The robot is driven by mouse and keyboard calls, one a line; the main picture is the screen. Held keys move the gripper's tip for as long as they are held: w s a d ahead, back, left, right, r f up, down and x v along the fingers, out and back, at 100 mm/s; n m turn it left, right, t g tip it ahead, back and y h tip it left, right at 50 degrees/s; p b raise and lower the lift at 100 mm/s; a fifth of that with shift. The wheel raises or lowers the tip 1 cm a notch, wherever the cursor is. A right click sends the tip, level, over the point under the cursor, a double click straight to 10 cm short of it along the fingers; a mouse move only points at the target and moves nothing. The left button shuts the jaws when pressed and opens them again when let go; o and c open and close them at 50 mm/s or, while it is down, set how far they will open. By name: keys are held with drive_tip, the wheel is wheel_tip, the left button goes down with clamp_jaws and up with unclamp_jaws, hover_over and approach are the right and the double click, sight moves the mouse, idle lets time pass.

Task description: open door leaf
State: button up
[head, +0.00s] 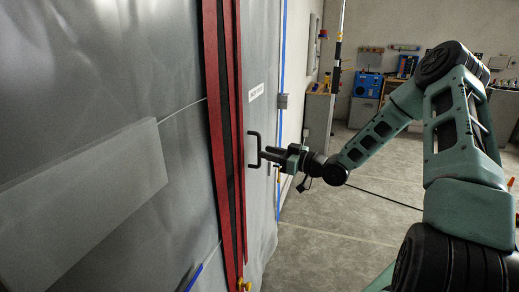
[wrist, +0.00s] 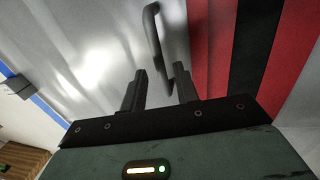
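The grey door leaf (head: 262,200) stands upright just right of the red and black vertical strips and looks closed. Its black D-shaped handle (head: 251,151) sticks out near the red edge. In the wrist view the handle (wrist: 153,25) comes down from the top between my two fingers, its lower part close to the right finger. My gripper (head: 268,154) points left at the handle, its tips at or very near the bar. In the wrist view my gripper (wrist: 160,88) has its fingers apart. I cannot tell whether a finger touches the handle.
Red strips (head: 219,130) run down the door edge beside a large grey panel (head: 100,90) at left. A blue vertical strip (head: 282,60) and a grey hinge-like block (head: 282,101) are right of the leaf. Workbenches (head: 366,100) stand far back. Grey floor (head: 340,240) is open at right.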

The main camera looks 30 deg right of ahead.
sight(260, 163)
drive_tip(key=shift+x, duration=2.1)
drive_tip(key=shift+c, duration=0.2)
clamp_jaws()
drive_tip(key=shift+s+d, duration=0.1)
drive_tip(key=shift+d, duration=0.05)
